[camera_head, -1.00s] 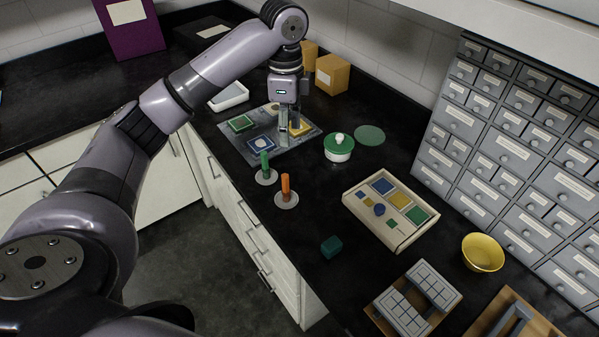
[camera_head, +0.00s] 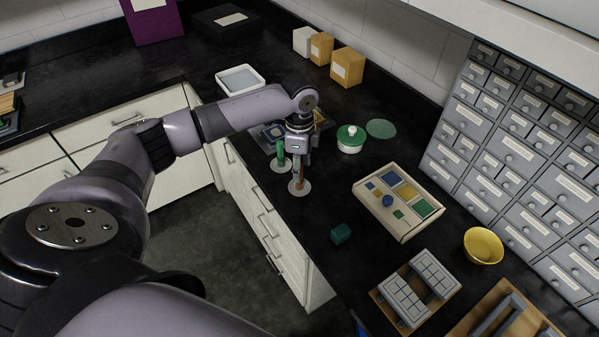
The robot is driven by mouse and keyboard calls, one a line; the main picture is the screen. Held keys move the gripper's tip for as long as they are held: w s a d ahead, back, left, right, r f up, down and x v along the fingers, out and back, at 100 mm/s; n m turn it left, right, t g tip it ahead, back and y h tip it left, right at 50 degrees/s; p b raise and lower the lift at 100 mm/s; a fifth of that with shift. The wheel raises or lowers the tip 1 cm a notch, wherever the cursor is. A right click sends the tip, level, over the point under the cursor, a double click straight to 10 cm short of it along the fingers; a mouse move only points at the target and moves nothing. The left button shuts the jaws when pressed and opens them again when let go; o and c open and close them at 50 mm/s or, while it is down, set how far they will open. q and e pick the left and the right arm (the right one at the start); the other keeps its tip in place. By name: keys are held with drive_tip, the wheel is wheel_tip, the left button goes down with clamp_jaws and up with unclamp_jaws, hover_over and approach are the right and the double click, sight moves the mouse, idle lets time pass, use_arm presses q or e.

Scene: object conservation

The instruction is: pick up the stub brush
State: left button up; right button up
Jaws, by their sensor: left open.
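Two short upright handles stand on round grey discs on the black counter: an orange one (camera_head: 300,184) and a green one (camera_head: 281,151). They look like stub brushes, but I cannot tell which one the task names. My left gripper (camera_head: 297,172) points down right at the orange handle. Its fingers are open and hide the upper part of that handle. I cannot tell whether they touch it. My right gripper is not in view.
The counter's front edge (camera_head: 262,200) runs close left of the discs.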

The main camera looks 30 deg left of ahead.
use_arm(q)
drive_tip(key=shift+f, duration=1.2)
drive_tip(key=c, duration=0.4)
clamp_jaws()
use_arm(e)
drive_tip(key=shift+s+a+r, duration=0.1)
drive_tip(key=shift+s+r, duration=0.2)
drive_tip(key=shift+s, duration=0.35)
